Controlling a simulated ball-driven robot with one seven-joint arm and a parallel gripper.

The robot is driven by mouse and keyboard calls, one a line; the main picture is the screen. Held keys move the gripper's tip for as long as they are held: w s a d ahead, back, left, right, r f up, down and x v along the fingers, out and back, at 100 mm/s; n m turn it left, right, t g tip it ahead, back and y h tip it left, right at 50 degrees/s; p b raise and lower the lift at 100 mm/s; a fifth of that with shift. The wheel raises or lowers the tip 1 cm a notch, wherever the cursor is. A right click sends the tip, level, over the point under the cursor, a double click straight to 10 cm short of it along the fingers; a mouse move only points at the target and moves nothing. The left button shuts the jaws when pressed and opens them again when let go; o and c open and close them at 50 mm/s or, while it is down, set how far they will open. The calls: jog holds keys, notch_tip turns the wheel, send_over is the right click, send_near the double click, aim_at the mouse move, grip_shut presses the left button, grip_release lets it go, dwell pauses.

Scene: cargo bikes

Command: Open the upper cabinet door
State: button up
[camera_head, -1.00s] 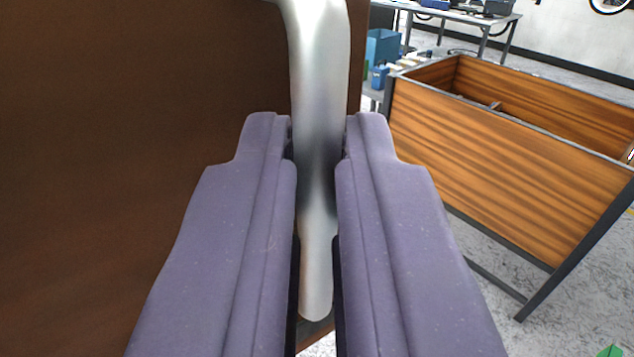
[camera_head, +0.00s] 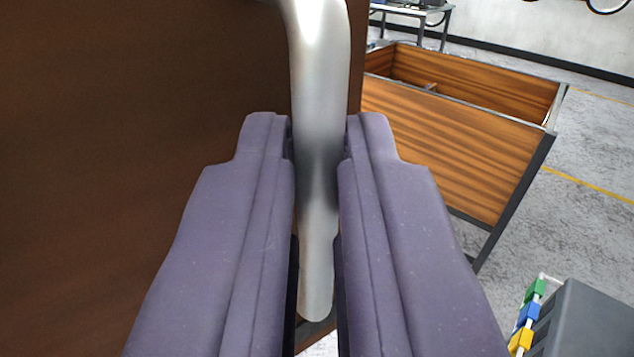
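The brown cabinet door (camera_head: 140,130) fills the left of the view, and its right edge shows just behind the handle. The silver metal handle (camera_head: 320,60) runs down the middle of the view and bends left at its top. My gripper (camera_head: 318,150) has its two purple fingers on either side of the handle, shut on it. The lower end of the handle shows between the fingers. The rest of the cabinet is out of view.
A wooden box on a dark metal frame (camera_head: 450,135) stands to the right behind the door. A grey case with coloured blocks beside it (camera_head: 580,325) is at the lower right. A table (camera_head: 420,12) stands at the back. Open floor (camera_head: 590,200) shows at the right.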

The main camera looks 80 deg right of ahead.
jog(key=o, duration=0.4)
jog(key=shift+a, duration=0.15)
jog(key=s+a+p, duration=0.1)
jog(key=a+p, duration=0.1)
jog(key=a, duration=0.5)
jog(key=shift+s+a, duration=0.2)
jog(key=shift+s, duration=0.05)
